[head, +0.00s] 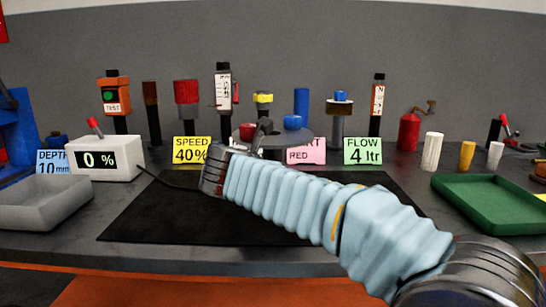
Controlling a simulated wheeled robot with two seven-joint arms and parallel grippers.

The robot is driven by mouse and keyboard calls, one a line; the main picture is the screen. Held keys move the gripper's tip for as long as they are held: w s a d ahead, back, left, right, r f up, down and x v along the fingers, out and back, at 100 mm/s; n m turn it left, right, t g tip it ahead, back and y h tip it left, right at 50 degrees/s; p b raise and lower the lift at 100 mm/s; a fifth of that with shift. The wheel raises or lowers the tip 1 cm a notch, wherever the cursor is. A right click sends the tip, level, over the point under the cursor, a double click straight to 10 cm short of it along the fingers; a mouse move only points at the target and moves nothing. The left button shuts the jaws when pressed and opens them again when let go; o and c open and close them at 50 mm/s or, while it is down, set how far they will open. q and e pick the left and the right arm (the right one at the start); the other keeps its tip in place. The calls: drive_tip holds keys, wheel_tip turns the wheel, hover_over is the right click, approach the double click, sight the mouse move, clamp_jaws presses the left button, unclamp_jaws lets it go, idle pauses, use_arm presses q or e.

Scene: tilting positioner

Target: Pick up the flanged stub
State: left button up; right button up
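I cannot pick out the flanged stub with certainty. A piece with a wide brown collar and a blue top (340,106) stands on a grey post at the back, right of centre. A round grey disc (298,136) stands behind the mat, with a blue round piece (292,122) and a red round piece (248,131) at it. My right arm reaches in from the lower right in a pale blue sleeve. Dark parts of my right gripper (262,135) show in front of the disc; its fingertips are unclear. My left gripper is out of view.
A black mat (150,215) covers the middle of the table. A grey tray (45,205) and white display box (105,160) are left, a green tray (490,205) right. Tall posts and label cards line the back. Several small cylinders stand beyond the green tray.

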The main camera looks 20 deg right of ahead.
drive_tip(key=shift+w+d+f, duration=0.1)
drive_tip(key=shift+w, duration=0.15)
clamp_jaws()
idle(0.3)
